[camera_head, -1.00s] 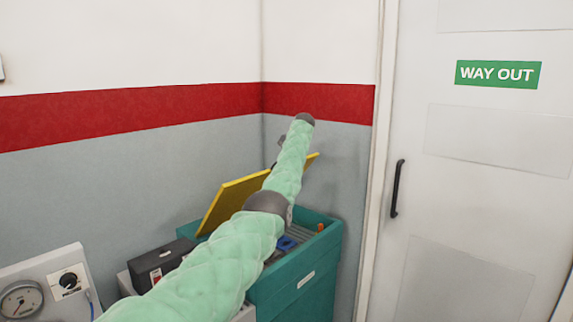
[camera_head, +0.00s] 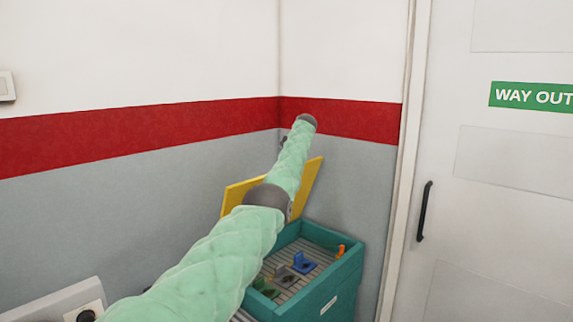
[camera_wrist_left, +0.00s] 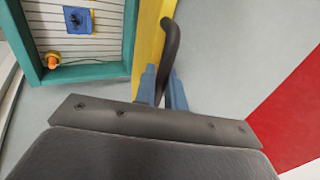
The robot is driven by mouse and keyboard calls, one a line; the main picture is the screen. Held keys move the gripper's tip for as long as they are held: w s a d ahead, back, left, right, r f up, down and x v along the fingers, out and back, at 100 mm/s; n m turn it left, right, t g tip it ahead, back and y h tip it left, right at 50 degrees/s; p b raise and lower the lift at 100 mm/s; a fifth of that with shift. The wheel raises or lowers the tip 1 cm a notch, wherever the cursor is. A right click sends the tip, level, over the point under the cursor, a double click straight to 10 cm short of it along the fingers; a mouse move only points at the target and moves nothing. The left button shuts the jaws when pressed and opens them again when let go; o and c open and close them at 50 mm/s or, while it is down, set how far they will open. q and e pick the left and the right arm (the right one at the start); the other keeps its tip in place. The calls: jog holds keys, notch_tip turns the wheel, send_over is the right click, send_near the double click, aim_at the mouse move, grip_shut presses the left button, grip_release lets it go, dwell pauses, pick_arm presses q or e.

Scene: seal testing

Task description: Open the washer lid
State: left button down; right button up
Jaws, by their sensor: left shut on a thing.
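The teal washer (camera_head: 350,282) stands in the corner with its top open. Its yellow lid (camera_head: 312,187) is raised steeply behind the opening, partly hidden by my left arm. In the left wrist view the lid (camera_wrist_left: 147,45) is seen edge-on, with a dark curved handle (camera_wrist_left: 170,48) on it. My left gripper (camera_wrist_left: 163,90) has its blue fingers shut on this handle. In the head view the left fingers are hidden by the green-sleeved arm. My right gripper is in neither view.
Several small parts, including a blue one (camera_head: 302,262) and an orange one (camera_head: 341,250), sit on the washer's slatted grate. A white door (camera_head: 460,210) with a black handle is at the right. Walls stand close behind the lid.

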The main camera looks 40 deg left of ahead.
pick_arm(q)
jog(key=shift+a, duration=0.25)
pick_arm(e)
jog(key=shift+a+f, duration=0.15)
pick_arm(q)
jog(key=c, duration=1.6)
grip_release()
